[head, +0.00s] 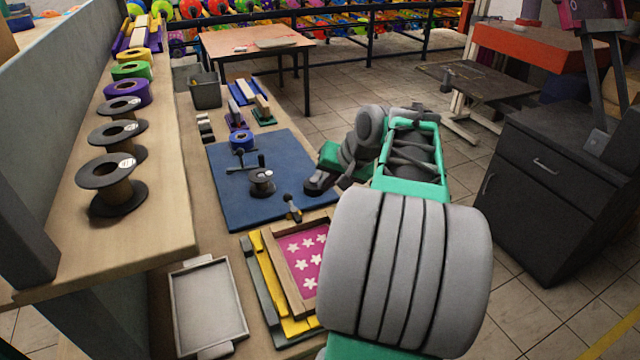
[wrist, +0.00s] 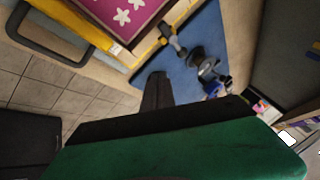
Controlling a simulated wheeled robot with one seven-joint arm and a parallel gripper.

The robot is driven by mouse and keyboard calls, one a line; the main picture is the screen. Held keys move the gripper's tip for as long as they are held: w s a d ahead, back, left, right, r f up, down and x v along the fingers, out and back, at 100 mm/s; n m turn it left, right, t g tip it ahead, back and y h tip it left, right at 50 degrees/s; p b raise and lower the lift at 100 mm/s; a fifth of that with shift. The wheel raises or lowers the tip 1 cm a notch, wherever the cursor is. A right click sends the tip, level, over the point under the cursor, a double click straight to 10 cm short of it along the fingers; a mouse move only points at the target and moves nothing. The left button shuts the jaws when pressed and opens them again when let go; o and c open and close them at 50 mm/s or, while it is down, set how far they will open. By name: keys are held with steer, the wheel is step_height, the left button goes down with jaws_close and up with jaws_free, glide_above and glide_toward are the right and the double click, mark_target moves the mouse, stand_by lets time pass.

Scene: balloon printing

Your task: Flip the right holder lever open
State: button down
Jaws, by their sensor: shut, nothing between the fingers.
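A blue mat (head: 228,205) lies on the workbench, and it also shows in the wrist view (wrist: 207,30). The right holder lever (head: 292,208), dark with a tan part, is at the mat's front edge beside the screen frame. It shows in the wrist view (wrist: 173,40) too. A second lever (head: 246,163) stands farther back, with a dark spool (head: 262,184) between them. My gripper (head: 318,184) is above the mat's right side, behind and right of the right lever, apart from it. In the wrist view its shut fingers (wrist: 157,88) appear as one dark shape, empty.
A wooden frame with a pink star print (head: 304,258) lies on yellow and grey boards in front of the mat. A grey tray (head: 207,303) is at the front left. A shelf (head: 165,190) with several spools runs along the left.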

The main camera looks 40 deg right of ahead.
mark_target(293, 207)
steer(key=x, duration=0.7)
steer(key=shift+w+f, duration=0.2)
steer(key=shift+f, duration=0.15)
steer(key=shift+w+a+p, duration=0.5)
steer(key=shift+w+a, duration=0.5)
steer(key=shift+w, duration=0.05)
steer(key=shift+w+a+f, duration=0.25)
steer(key=shift+w+a, duration=0.05)
steer(key=shift+w, duration=0.05)
